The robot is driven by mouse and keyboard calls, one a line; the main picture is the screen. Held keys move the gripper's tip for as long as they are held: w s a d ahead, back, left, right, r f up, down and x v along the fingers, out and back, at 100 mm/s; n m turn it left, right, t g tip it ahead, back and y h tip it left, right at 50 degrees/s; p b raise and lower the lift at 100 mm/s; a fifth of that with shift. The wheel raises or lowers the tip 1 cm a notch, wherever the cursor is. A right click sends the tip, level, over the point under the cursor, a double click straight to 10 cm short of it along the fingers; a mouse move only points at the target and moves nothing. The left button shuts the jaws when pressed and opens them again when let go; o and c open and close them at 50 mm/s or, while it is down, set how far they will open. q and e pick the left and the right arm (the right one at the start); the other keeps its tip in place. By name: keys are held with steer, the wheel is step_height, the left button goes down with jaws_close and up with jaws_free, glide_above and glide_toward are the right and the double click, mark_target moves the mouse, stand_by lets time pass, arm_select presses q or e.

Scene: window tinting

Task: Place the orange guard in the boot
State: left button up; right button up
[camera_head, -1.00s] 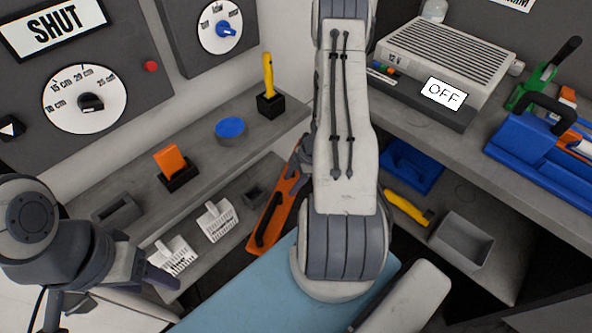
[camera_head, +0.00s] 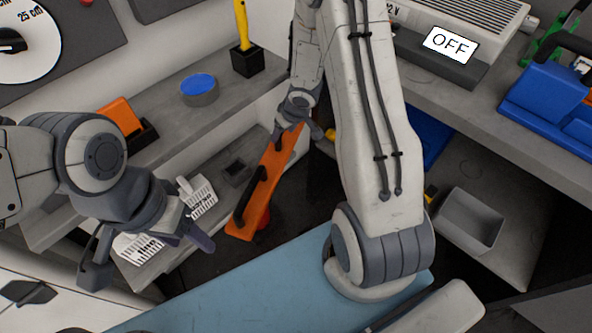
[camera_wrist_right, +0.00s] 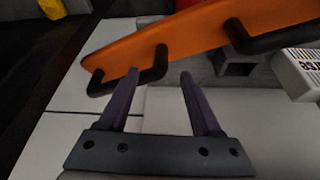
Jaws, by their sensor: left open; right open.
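A small orange block (camera_head: 118,114) sits upright in a black holder (camera_head: 144,137) on the upper left shelf; my left arm partly hides both. A long orange board (camera_head: 272,170) with black handles slants beside the lower shelf, and shows in the right wrist view (camera_wrist_right: 195,32). I cannot tell which orange piece is the guard, nor which holder is the boot. My right gripper (camera_wrist_right: 160,72) is open, its fingertips close to one black handle; contact is unclear. My left gripper (camera_head: 150,258) is open and empty in front of the lower left shelf.
A blue-topped disc (camera_head: 199,88) and a yellow-handled tool (camera_head: 242,25) stand above. A grey bin (camera_head: 468,222) is at right. A light blue surface (camera_head: 240,290) lies in front.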

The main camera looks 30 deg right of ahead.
mark_target(280, 142)
steer(key=shift+a+f+m, duration=0.1)
steer(key=shift+f+m, duration=0.15)
steer(key=shift+m, duration=0.05)
steer(key=shift+w+f+b, duration=0.15)
steer(key=shift+f+b, duration=0.2)
steer(key=shift+b, duration=0.1)
steer(key=b+x, duration=0.3)
steer(key=x, duration=0.3)
steer(key=shift+f+b, duration=0.2)
steer(key=shift+b, duration=0.2)
steer(key=shift+r, duration=0.1)
steer(key=shift+a, duration=0.1)
jaws_close()
